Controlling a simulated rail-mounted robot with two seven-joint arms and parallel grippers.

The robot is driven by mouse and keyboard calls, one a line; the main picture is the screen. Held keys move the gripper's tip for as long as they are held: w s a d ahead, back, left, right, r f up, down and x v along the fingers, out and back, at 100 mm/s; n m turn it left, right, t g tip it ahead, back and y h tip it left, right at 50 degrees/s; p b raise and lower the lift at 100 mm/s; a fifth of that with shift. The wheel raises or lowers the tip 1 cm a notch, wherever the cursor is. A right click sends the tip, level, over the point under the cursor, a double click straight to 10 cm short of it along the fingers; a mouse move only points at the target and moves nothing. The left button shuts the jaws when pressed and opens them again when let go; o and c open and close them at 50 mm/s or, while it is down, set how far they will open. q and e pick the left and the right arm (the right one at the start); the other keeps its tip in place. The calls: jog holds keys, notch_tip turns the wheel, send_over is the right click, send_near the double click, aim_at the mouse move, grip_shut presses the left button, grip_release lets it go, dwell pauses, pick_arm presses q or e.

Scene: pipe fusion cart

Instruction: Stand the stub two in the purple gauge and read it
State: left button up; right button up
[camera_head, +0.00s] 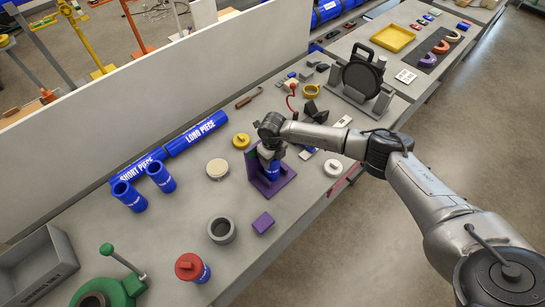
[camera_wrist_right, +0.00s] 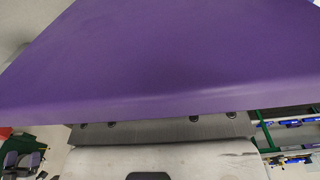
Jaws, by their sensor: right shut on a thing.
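The purple gauge (camera_head: 288,184) stands on the bench, with an upright back plate and a flat base. A short blue stub (camera_head: 272,172) is upright at the gauge, over its base; whether it touches the base is unclear. My right gripper (camera_head: 270,150) points down and is shut on the stub's upper part, which its fingers partly hide. In the right wrist view, a purple surface (camera_wrist_right: 150,55), apparently the gauge, fills the upper part and hides the stub. Any number on the stub and the gauge reading are not legible. My left gripper is not in view.
Two blue stubs (camera_head: 129,196) stand at left beside the blue pipe pieces (camera_head: 197,133). A purple block (camera_head: 263,222), a grey ring (camera_head: 222,230) and a red-capped stub (camera_head: 192,268) are in front. A yellow cap (camera_head: 241,141) and cream disc (camera_head: 217,169) sit left of the gauge.

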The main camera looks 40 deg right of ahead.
jog(key=o, duration=1.3)
